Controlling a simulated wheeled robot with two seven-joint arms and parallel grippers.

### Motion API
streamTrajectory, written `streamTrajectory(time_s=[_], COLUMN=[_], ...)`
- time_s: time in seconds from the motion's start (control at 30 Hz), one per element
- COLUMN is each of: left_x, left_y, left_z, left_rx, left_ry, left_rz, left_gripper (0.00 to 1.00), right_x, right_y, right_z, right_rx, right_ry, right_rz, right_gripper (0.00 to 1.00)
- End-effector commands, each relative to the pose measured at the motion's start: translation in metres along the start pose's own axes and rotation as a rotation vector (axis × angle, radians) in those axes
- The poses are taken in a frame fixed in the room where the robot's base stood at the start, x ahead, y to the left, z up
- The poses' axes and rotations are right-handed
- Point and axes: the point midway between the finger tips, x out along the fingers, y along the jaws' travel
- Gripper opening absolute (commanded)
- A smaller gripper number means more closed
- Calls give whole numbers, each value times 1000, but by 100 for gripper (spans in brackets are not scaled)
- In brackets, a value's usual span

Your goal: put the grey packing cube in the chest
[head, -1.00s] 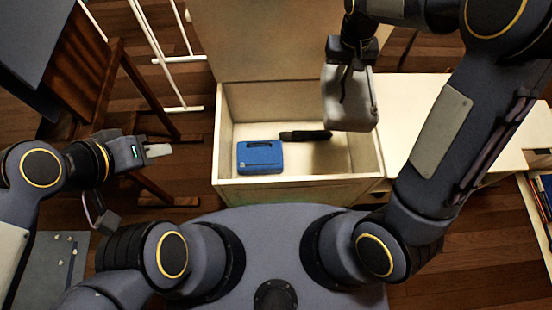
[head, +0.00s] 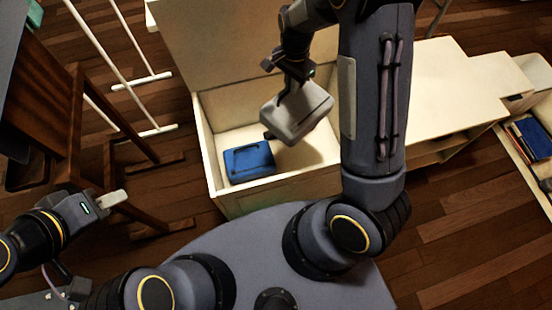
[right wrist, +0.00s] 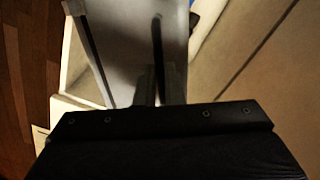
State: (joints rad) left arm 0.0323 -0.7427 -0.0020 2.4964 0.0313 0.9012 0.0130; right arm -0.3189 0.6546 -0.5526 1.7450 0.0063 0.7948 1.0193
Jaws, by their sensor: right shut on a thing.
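The grey packing cube (head: 298,115) hangs tilted over the inside of the open cream chest (head: 212,172) in the head view. My right gripper (head: 297,84) is shut on the cube's upper side. In the right wrist view the cube (right wrist: 120,45) fills the space ahead of the fingers (right wrist: 160,85). The cube's underside and any contact with the chest are hidden. My left gripper (head: 112,200) is left of the chest, away from it and holding nothing visible; its finger gap cannot be made out.
A blue case (head: 248,163) lies on the chest floor at the left. The chest lid (head: 235,45) stands open behind. A cream bench (head: 455,85) adjoins at the right. A wooden chair (head: 75,130) and white rack (head: 125,80) stand left.

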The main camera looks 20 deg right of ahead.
Motion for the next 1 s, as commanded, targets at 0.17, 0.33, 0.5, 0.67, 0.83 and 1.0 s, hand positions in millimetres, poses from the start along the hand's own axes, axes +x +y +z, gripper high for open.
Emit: streamTrajectory(time_s=[0.17,0.33,0.5,0.67,0.83,1.0], left_x=[17,31,45,58,68,74], left_y=[-8,-14,-20,-26,-31,-34], left_z=[9,16,22,29,34,38], left_rx=[0,0,0,0,0,0], left_ry=[0,0,0,0,0,0], left_rz=[0,0,0,0,0,0], left_gripper=[35,35,35,35,35,35], right_x=[42,78,114,148,177,195], right_y=[10,22,36,52,69,81], right_z=[-19,-38,-60,-80,-99,-112], right_rx=[346,710,1085,1443,1772,1990], right_ry=[-5,-7,-8,-9,-11,-12], right_rz=[3,1,-2,-7,-15,-22], right_gripper=[0,0,0,0,0,0])
